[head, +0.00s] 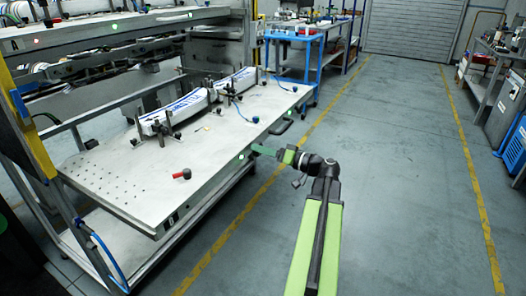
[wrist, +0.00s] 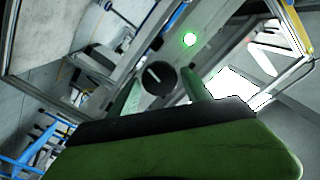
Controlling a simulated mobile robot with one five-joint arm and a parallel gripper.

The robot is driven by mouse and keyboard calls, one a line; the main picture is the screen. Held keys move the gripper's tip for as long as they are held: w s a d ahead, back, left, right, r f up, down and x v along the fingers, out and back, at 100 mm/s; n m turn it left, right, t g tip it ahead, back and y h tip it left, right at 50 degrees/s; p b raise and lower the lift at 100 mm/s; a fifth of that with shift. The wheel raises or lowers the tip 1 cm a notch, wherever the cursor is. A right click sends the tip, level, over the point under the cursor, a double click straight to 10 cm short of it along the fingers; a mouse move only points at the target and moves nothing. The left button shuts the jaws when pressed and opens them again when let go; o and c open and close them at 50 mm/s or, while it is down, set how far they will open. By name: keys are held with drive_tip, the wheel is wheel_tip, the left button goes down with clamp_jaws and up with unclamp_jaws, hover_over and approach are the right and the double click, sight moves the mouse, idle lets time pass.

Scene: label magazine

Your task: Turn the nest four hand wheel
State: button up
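In the wrist view a dark round hand wheel (wrist: 159,78) with a pale line across its face lies between the two green fingers of my gripper (wrist: 161,74). The fingers are apart, with a narrow gap showing beside the wheel; I cannot tell whether either touches it. No nest number is readable. In the head view my gripper (head: 256,150) is at the front edge of the metal table (head: 120,193), close to a green light (head: 241,157). The wheel is not clear there. A green light (wrist: 189,39) also glows just beyond the wheel in the wrist view.
White and blue label packs (head: 175,112) lie on the table among black clamps. A red-ended handle (head: 182,175) and a blue knob (head: 256,119) are on its top. A blue cart (head: 292,60) stands behind. The floor (head: 400,170) to the right is clear.

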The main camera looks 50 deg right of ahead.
drive_tip(key=shift+o, duration=1)
drive_tip(key=v, duration=1.7)
drive_tip(key=shift+s, duration=0.25)
drive_tip(key=shift+r, duration=0.1)
